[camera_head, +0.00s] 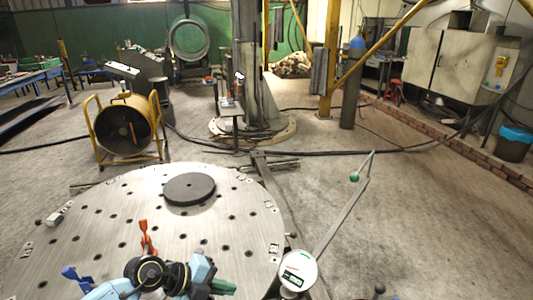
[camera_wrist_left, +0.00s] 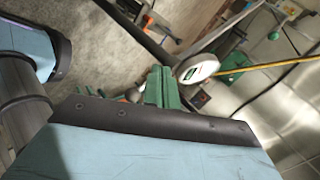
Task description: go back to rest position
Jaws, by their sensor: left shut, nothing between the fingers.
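My left arm, light blue with black joints, reaches in from the bottom left over the round metal table (camera_head: 120,205). My left gripper (camera_head: 224,287) has green fingers and is low at the table's front right part. In the left wrist view the green fingers (camera_wrist_left: 163,86) are together, with nothing seen between them. A white round head with a green label (camera_head: 297,272) is just right of the gripper; it also shows in the left wrist view (camera_wrist_left: 198,68). Whether they touch I cannot tell. My right gripper is not in view.
A dark disc (camera_head: 189,189) lies on the perforated table. An orange clamp (camera_head: 147,240) and a blue clamp (camera_head: 76,278) stand near my left arm. A thin jointed boom (camera_head: 340,220) rises from the white head. The floor at right is mostly clear.

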